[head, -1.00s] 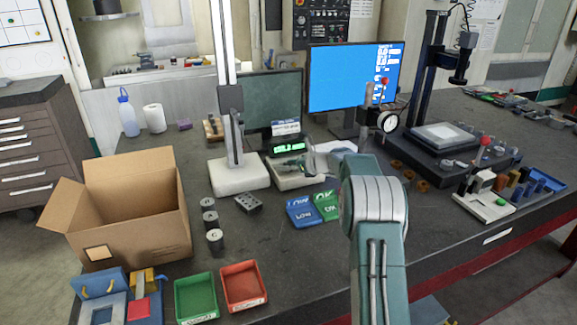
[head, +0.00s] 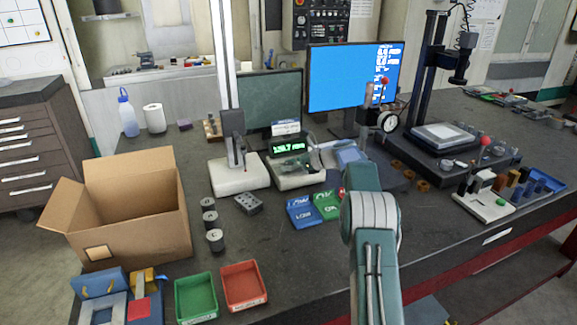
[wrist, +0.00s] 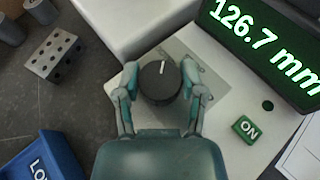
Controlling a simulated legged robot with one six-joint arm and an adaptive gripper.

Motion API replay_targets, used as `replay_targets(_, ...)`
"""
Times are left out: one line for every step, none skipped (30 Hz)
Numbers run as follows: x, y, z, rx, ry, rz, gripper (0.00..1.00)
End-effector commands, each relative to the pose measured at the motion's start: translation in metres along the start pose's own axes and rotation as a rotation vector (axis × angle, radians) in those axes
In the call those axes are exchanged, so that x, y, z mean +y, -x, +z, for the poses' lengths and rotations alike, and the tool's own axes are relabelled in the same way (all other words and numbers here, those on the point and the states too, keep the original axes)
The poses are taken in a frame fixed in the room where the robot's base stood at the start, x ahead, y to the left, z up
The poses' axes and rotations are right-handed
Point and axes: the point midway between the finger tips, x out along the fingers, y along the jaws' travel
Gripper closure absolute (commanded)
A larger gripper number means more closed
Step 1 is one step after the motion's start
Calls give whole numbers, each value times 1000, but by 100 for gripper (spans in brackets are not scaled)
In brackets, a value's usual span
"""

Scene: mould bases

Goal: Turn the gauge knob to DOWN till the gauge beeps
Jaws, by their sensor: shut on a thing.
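The black gauge knob (wrist: 160,84) has a white mark pointing nearly straight up in the wrist view. My gripper (wrist: 164,80) is shut on it, one finger against each side. The knob sits on the gauge's pale control box (wrist: 222,92), on a grey plate whose lettering is mostly hidden by my gripper. The green display (wrist: 270,42) reads 126.7 mm; it also shows in the head view (head: 289,146). A green ON button (wrist: 247,129) lies right of the knob. The gauge's grey carriage (head: 232,122) is low on its tall white column (head: 222,60).
Blue LOW (head: 302,212) and green OK (head: 328,205) trays lie in front of the gauge. A holed metal block (head: 248,203) and several steel cylinders (head: 214,240) stand left of them. An open cardboard box (head: 135,220) is further left.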

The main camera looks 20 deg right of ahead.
Motion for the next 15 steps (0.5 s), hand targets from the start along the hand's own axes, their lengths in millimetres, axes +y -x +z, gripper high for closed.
replay_targets(-1,0,0,-1,1,-6,95)
replay_targets(-1,0,0,-1,1,-6,95)
replay_targets(-1,0,1,-1,1,-6,95)
replay_targets(-1,0,1,-1,1,-6,95)
replay_targets(-1,0,1,-1,1,-6,39)
replay_targets(-1,0,1,-1,1,-6,21)
replay_targets(-1,0,1,-1,1,-5,13)
replay_targets(-1,0,1,-1,1,-5,13)
replay_targets(-1,0,1,-1,1,-5,13)
replay_targets(0,0,1,-1,1,-4,13)
replay_targets(0,0,1,-1,1,-4,13)
replay_targets(0,0,1,-1,1,-4,13)
replay_targets(0,1,1,-1,1,-4,13)
replay_targets(0,1,1,-1,1,-4,13)
replay_targets(0,1,1,-1,1,-3,13)
